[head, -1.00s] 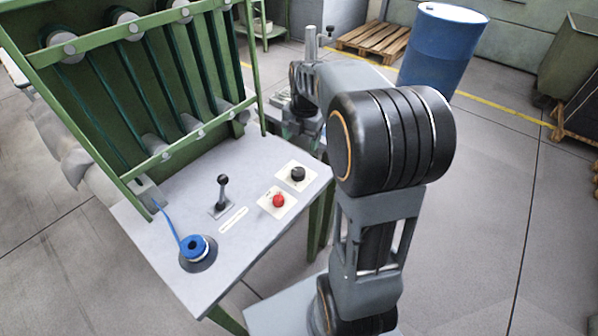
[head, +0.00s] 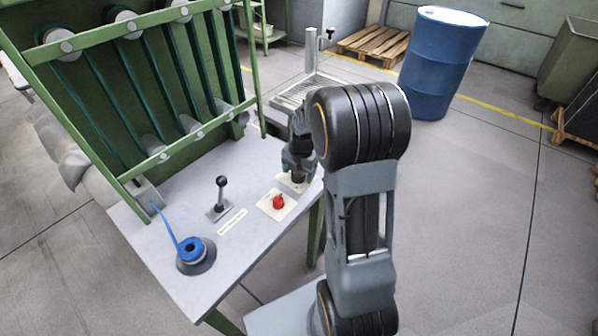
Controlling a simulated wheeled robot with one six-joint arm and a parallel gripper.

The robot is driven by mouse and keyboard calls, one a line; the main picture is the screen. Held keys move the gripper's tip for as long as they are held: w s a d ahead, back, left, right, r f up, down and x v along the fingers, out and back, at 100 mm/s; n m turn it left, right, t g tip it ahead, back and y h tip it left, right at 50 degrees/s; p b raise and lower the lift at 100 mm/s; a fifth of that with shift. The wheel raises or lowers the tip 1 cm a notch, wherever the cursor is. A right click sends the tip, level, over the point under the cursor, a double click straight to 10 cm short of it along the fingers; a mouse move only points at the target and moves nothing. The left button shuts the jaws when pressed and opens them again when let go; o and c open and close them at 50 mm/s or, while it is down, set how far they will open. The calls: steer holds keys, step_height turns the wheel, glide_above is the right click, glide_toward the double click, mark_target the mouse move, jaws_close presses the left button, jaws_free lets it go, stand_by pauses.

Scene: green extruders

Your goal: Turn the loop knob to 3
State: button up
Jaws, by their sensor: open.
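The grey control table holds two knobs on pale square plates. The red knob (head: 278,202) is uncovered on its plate. The black knob's plate (head: 289,185) is at the table's right back corner, and my gripper (head: 298,178) is right above it, pointing down. The gripper and wrist hide most of the black knob; whether the fingers touch it cannot be told. My gripper is open. The plate markings are too small to read, so which knob is the loop knob cannot be told.
A black-topped lever (head: 220,193) stands left of the red knob. A blue spool (head: 193,250) sits at the front left. The green rack (head: 150,95) rises behind the table. A blue barrel (head: 440,65) and a wooden pallet (head: 374,44) stand farther back.

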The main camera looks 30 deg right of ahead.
steer(key=shift+c, duration=0.2)
steer(key=c, duration=0.9)
